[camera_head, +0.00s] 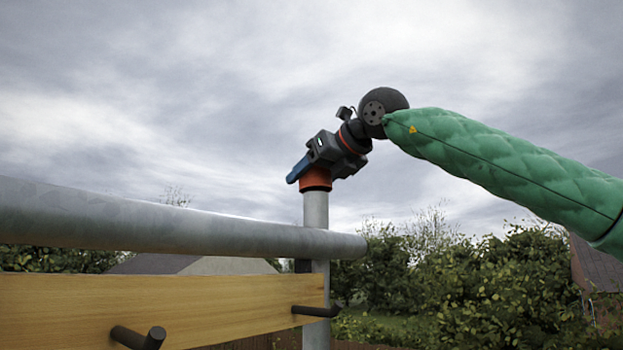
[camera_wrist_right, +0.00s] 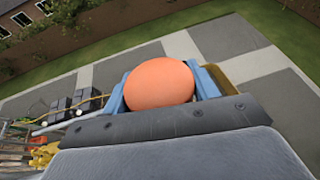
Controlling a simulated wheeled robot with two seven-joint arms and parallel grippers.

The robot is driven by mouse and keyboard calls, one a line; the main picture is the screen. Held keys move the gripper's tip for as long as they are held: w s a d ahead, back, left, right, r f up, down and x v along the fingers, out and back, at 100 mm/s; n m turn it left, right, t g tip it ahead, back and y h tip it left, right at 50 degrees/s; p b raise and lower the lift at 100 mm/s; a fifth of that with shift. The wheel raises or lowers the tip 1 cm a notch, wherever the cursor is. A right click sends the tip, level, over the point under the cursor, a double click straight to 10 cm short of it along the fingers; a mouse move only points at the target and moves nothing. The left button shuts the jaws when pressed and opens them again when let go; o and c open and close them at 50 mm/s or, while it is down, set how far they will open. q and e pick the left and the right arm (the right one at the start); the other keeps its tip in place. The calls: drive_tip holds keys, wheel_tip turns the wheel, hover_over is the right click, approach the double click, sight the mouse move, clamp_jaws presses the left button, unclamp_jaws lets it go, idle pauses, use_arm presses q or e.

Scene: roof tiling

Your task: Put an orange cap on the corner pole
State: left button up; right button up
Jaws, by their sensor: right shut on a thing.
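The orange cap (camera_head: 316,179) sits at the top end of the upright grey corner pole (camera_head: 316,210) in the head view. My right gripper (camera_head: 300,170) is shut on the cap from above and to the right, its blue fingers tilted down to the left. The right wrist view shows the cap's round orange top (camera_wrist_right: 160,84) between the two blue fingers (camera_wrist_right: 160,90); it hides the pole there. How far down the cap sits on the pole cannot be told. My left gripper is in neither view.
A thick horizontal grey rail (camera_head: 180,222) meets the pole below the cap. A wooden board (camera_head: 200,305) with dark pegs (camera_head: 318,311) runs beneath it. Far below in the wrist view are paving (camera_wrist_right: 225,45), grass and a brick building. Open sky surrounds the pole top.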

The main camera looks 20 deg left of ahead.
drive_tip(key=o, duration=0.9)
drive_tip(key=shift+c, duration=0.2)
drive_tip(key=shift+b+v, duration=0.7)
drive_tip(key=shift+v, duration=1.35)
drive_tip(key=b+v, duration=0.1)
drive_tip(key=v, duration=0.6)
drive_tip(key=shift+f, duration=0.1)
